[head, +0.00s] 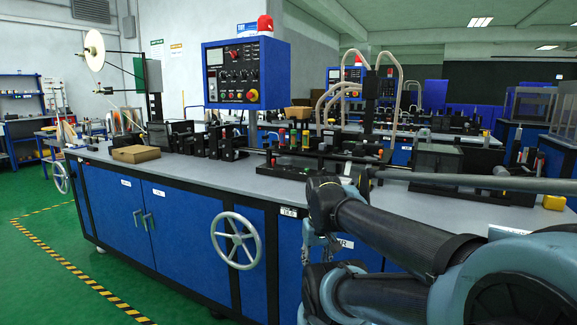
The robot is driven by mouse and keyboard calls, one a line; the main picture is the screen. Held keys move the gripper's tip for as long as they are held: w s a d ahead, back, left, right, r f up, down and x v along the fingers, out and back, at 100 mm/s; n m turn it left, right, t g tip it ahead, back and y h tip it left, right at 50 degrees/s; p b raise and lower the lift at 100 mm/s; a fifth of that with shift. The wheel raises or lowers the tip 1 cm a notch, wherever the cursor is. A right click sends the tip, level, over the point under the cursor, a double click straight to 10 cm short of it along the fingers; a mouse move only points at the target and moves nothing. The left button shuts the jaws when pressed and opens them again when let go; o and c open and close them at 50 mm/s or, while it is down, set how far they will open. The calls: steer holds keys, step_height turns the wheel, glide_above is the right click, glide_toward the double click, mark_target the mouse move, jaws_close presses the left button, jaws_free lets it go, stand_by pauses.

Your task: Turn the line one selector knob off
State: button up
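A blue control box with a dark panel (232,73) stands above the near bench, left of centre. Its face carries several small knobs and buttons, a small display and a yellow-ringed red button (252,95). A red beacon (265,25) sits on top. A second, similar box (345,77) stands farther back. The labels are too small to read, so I cannot tell which knob is line one's or how it is turned. My arm is folded at the lower right, well below and apart from the near box. I cannot make out my gripper.
The blue bench with a grey top (205,174) runs across the middle, bearing dark machine parts and a cardboard box (136,154). Handwheels (236,240) stick out from its front. A pale reel (94,50) stands at the far left. The green floor at the left is clear.

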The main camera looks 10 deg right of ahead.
steer(key=w+r+n, duration=0.2)
steer(key=w+r, duration=0.8)
steer(key=r, duration=0.3)
step_height(320, 180, up, 19)
steer(key=n+g, duration=0.2)
steer(key=n, duration=0.6)
glide_above(289, 166)
steer(key=w, duration=0.2)
step_height(289, 166, down, 17)
steer(key=shift+d+r, duration=0.15)
